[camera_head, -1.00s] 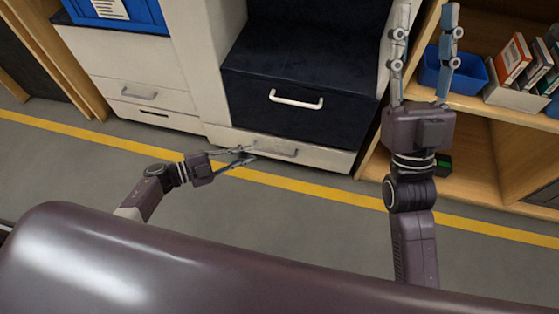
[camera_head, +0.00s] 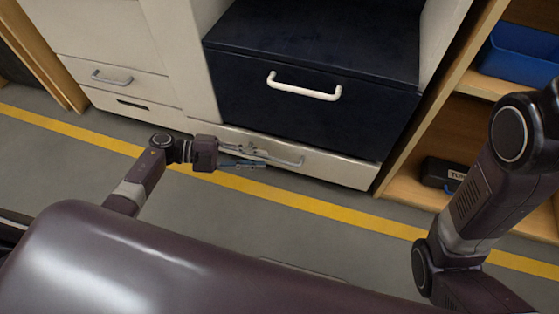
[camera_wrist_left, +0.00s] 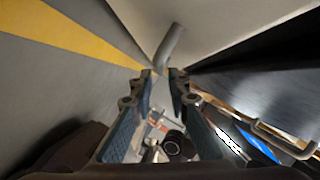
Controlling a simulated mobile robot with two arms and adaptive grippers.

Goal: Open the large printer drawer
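The large dark navy drawer (camera_head: 310,115) of the printer unit is shut, with a white bar handle (camera_head: 303,88). Below it is a wide, low white drawer (camera_head: 335,168), also shut, with a grey bar handle (camera_head: 290,161). My left gripper (camera_head: 262,158) is in front of the low drawer, its fingers partly overlapping the left end of the grey handle. In the left wrist view its fingers (camera_wrist_left: 161,76) are apart with nothing held, and a grey bar (camera_wrist_left: 170,45) lies just beyond the tips. Contact cannot be told. My right gripper is out of view.
White drawers (camera_head: 120,75) stand at the left. A wooden shelf (camera_head: 480,85) at the right holds a blue bin (camera_head: 520,55) and a black case (camera_head: 442,174). A yellow line (camera_head: 310,207) crosses the grey floor, which is clear before the unit.

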